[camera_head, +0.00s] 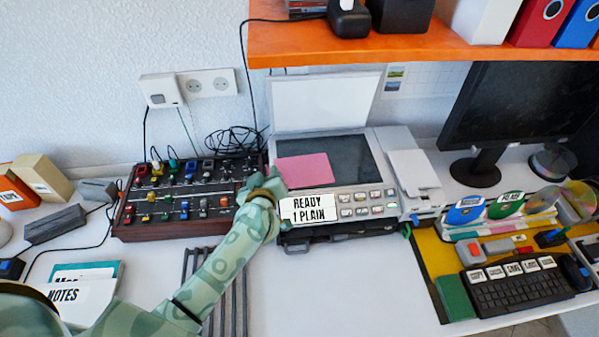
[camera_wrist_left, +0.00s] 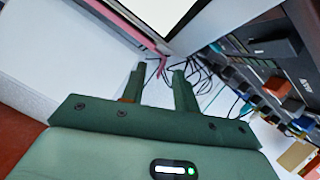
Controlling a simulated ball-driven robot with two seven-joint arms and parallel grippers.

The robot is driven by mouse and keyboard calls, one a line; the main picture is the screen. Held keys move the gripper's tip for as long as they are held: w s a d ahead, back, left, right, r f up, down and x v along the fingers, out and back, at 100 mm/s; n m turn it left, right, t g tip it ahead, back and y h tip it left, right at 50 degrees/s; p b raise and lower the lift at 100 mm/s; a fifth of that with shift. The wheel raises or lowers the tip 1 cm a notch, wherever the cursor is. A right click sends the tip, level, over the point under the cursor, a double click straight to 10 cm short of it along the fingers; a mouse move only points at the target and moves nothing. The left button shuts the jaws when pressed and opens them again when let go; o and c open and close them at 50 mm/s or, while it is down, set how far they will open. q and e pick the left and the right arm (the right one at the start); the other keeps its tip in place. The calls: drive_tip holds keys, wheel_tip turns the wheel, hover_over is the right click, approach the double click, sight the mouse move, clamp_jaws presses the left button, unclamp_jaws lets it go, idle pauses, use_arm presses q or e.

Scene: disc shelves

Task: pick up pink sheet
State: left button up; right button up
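The pink sheet (camera_head: 304,170) lies flat on the dark glass of the open scanner (camera_head: 345,155), at the glass's left front part. In the left wrist view the sheet (camera_wrist_left: 128,27) shows as a thin pink strip seen nearly edge-on, running down towards the fingertips. My left gripper (camera_head: 272,181) is at the scanner's left side, beside the sheet's left edge. In the wrist view its two fingers (camera_wrist_left: 159,72) stand apart with a gap between them. Whether the strip's end lies between the fingertips or beyond them I cannot tell. My right gripper is not in view.
A control box with knobs (camera_head: 185,195) stands left of the scanner. The raised lid (camera_head: 322,102) is behind the glass, and an orange shelf (camera_head: 380,45) overhangs. A sign (camera_head: 308,209) reading "READY 1 PLAIN" is at the scanner's front. The white desk in front is mostly clear.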

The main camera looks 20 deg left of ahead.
use_arm(q)
clamp_jaws()
